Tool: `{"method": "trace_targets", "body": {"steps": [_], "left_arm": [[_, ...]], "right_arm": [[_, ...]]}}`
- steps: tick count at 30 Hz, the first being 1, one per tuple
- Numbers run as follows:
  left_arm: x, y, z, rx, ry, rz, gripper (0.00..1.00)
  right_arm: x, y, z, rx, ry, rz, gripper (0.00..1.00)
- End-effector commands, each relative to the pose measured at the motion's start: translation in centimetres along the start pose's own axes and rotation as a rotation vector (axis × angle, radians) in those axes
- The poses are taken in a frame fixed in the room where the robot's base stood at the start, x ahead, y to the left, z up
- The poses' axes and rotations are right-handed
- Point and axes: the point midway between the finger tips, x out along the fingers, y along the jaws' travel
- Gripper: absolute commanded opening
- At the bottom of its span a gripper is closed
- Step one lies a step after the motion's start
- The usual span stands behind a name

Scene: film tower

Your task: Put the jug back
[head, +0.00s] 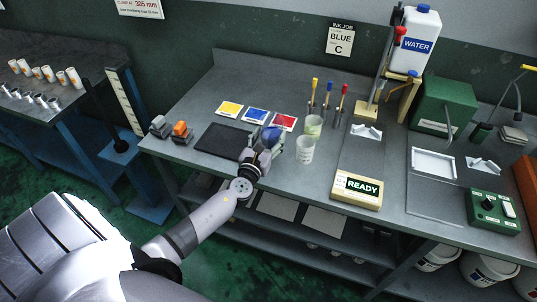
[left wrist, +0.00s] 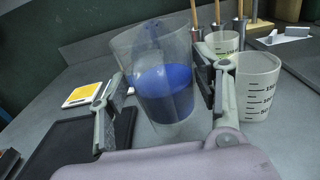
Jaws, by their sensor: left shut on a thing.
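My left gripper (head: 263,152) is shut on a clear jug (left wrist: 150,48) that holds blue liquid. In the left wrist view the fingers press on both sides of the jug, and its open rim faces up. In the head view the gripper hides most of the jug, and only some blue shows. I cannot tell whether its base touches the bench. A clear measuring beaker (head: 305,150) with printed marks stands just right of it, and it also shows in the left wrist view (left wrist: 257,88). A second beaker (head: 313,126) with pale green in it stands behind. My right gripper is not in view.
A dark mat (head: 222,140) lies left of the gripper. Yellow, blue and red cards (head: 230,109) lie behind it. The bench front beside the beakers is clear.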

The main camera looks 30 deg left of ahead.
Motion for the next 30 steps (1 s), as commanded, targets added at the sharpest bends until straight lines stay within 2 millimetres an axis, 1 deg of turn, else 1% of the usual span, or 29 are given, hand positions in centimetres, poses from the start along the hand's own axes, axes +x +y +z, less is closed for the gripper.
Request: {"method": "trace_targets", "body": {"steps": [1, 5, 9, 12, 15, 22, 26, 27, 30], "left_arm": [[0.1, 0.0, -0.4, 0.002, -0.003, 0.0, 0.12], [0.1, -0.1, -1.3, 0.002, -0.003, -0.001, 0.12], [0.1, -0.1, -3.5, 0.003, -0.002, 0.0, 0.12], [0.1, -0.1, -4.5, 0.003, -0.004, 0.0, 0.12], [0.1, -0.1, -4.9, 0.001, -0.005, 0.001, 0.12], [0.1, -0.1, -4.8, 0.0, -0.004, 0.0, 0.12], [0.1, -0.1, -5.2, 0.0, -0.004, 0.0, 0.12], [0.1, -0.1, -5.2, 0.0, -0.001, 0.0, 0.62], [0.1, -0.1, -5.2, 0.0, -0.001, 0.0, 0.68]], "right_arm": [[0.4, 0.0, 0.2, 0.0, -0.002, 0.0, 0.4], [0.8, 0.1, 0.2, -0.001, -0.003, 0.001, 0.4], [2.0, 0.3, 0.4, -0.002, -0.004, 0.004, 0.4], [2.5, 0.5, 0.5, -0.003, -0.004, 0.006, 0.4], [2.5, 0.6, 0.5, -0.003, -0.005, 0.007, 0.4], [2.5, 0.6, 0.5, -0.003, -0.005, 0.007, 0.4], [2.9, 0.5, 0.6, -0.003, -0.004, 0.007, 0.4], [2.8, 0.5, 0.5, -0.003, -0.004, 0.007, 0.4], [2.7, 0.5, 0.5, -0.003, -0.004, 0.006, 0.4]]}}
